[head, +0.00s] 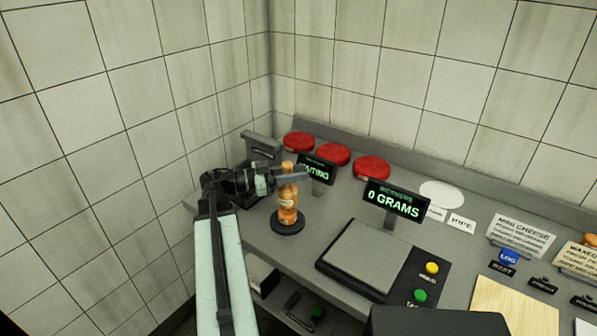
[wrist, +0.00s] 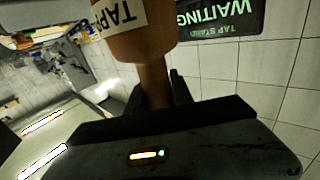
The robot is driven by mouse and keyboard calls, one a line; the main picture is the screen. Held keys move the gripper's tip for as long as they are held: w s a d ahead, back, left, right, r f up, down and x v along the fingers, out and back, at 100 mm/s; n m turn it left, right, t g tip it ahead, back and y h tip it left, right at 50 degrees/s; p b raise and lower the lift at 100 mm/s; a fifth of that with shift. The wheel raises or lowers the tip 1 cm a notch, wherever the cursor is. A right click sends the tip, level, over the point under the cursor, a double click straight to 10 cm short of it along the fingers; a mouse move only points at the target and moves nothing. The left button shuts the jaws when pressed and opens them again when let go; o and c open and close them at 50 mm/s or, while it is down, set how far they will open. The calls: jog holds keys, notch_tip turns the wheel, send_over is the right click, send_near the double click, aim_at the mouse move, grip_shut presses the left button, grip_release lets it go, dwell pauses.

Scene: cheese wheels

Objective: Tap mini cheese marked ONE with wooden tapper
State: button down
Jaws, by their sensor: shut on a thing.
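The wooden tapper (head: 288,212) is upright over a round black base (head: 288,228) at the left of the counter; I cannot tell whether it rests on the base or is just above it. My gripper (head: 289,174) is shut on its upper, narrow handle. In the wrist view the handle (wrist: 152,85) is between my fingers (wrist: 153,92), and the thicker end carries a "TAP" label (wrist: 121,14). Three red mini cheeses, the left (head: 299,142), middle (head: 333,154) and right (head: 371,168), lie along the back wall. No marks on them are readable.
A "WAITING" display (head: 317,170) stands close right of my gripper, before the cheeses. A "0 GRAMS" display (head: 393,200) stands behind a scale (head: 365,256). A white disc (head: 441,194) and several signs lie to the right. A grey block (head: 262,146) is behind my gripper.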

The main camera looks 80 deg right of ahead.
dwell(0.4)
notch_tip(320, 180, down, 4)
jog(key=b, duration=0.4)
jog(key=shift+r, duration=0.1)
jog(key=shift+r+p, duration=0.5)
jog(key=shift+p, duration=0.05)
notch_tip(320, 180, up, 8)
jog(key=p, duration=0.8)
